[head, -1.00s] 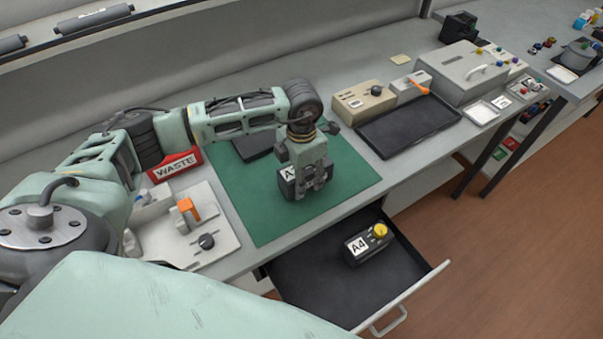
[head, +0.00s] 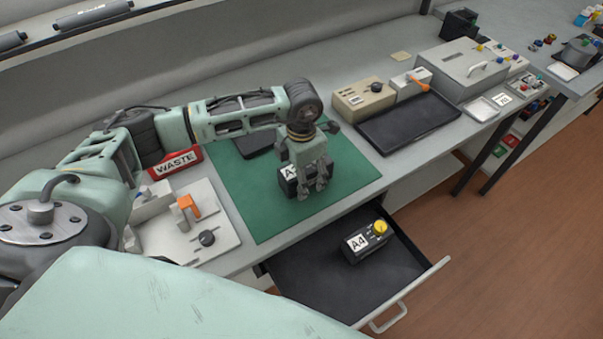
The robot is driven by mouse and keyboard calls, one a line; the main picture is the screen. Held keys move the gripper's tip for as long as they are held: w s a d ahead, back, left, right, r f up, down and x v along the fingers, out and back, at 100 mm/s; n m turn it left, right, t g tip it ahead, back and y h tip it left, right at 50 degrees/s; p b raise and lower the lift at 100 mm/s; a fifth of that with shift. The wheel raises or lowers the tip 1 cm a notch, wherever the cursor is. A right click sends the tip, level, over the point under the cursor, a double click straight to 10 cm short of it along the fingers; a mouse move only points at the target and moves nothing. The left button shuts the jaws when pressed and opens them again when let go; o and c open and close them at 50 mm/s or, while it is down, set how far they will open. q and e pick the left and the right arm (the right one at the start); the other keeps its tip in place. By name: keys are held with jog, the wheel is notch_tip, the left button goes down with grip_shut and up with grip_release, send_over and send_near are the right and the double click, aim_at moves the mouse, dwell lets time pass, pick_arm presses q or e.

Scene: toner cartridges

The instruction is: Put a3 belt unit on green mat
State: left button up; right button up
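The A3 belt unit (head: 287,186), a dark block with a white label, sits on the green mat (head: 258,218) near its right-hand part. My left gripper (head: 313,189) is above and in front of it, pointing down, and hides much of it. Its fingers look spread apart, with the unit between or just behind them. Whether a finger still touches the unit is hard to tell. My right gripper is not in view.
An open drawer (head: 335,298) below the mat holds the A4 unit (head: 366,243). A red WASTE bin (head: 175,163) and a grey fixture (head: 165,238) stand left of the mat. A black tray (head: 408,126) lies to the right. A dark flat item (head: 258,148) lies at the mat's back.

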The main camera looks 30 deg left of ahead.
pick_arm(q)
notch_tip(320, 180, up, 11)
jog(key=b, duration=0.3)
jog(key=shift+r, duration=0.65)
jog(key=shift+f, duration=0.1)
